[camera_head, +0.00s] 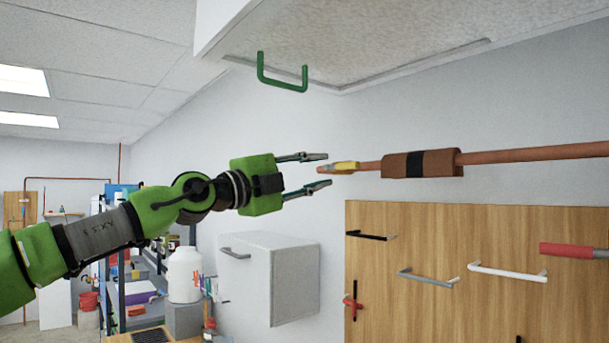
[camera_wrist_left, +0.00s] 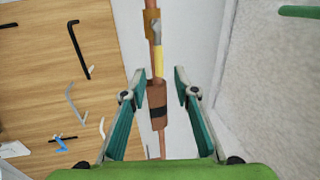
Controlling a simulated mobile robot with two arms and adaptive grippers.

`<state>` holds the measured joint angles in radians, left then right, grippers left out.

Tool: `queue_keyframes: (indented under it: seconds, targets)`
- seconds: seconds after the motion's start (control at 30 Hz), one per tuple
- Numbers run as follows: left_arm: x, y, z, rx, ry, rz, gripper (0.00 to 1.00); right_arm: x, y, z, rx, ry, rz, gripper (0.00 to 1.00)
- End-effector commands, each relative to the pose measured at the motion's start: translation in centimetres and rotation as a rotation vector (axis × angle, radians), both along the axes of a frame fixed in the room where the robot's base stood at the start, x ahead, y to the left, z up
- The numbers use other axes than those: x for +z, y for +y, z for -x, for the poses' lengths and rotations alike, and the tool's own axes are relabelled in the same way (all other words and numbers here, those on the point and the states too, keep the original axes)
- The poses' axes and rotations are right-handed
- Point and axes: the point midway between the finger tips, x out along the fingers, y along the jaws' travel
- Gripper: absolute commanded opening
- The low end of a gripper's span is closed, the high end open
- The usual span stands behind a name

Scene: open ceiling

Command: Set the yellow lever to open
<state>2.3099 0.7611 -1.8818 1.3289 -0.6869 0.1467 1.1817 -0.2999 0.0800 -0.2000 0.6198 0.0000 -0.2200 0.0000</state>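The yellow lever (camera_head: 345,166) lies along a copper pipe near its left end in the head view. It also shows in the left wrist view (camera_wrist_left: 158,62), beside a bronze-coloured fitting (camera_wrist_left: 152,25). My left gripper (camera_head: 320,170) is open, its fingertips just left of the lever in the head view. In the left wrist view my left gripper (camera_wrist_left: 160,74) has its fingers spread on either side of the pipe line, with nothing between them that I can tell is touched. My right gripper is not in view.
A brown sleeve with a black band (camera_head: 410,164) sits on the copper pipe (camera_head: 530,154). A green handle (camera_head: 282,84) hangs from the panel above. A wooden board (camera_head: 400,268) with several handles stands below right, and a grey wall cabinet (camera_head: 290,280) below.

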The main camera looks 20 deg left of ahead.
Motion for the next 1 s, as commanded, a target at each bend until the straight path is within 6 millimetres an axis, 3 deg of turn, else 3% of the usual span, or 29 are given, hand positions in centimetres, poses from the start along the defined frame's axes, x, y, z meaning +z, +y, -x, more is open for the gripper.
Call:
queue_keyframes:
  seconds: [0.23, 0.77, 0.87, 1.0]
  targets:
    - [-0.5, 1.6, 2.3, 0.0, 0.0, 0.001, 0.28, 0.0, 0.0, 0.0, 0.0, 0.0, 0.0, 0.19]
    - [-0.7, 1.8, 2.5, 0.0, 0.001, 0.002, 0.28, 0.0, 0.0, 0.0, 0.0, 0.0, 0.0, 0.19]
    - [-1.4, 1.0, 2.3, -0.013, 0.007, 0.003, 0.28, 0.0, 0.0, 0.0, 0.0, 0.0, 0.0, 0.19]
    - [-5.3, -3.3, 1.5, -0.077, 0.03, 0.027, 0.28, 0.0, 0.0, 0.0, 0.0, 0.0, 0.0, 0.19]
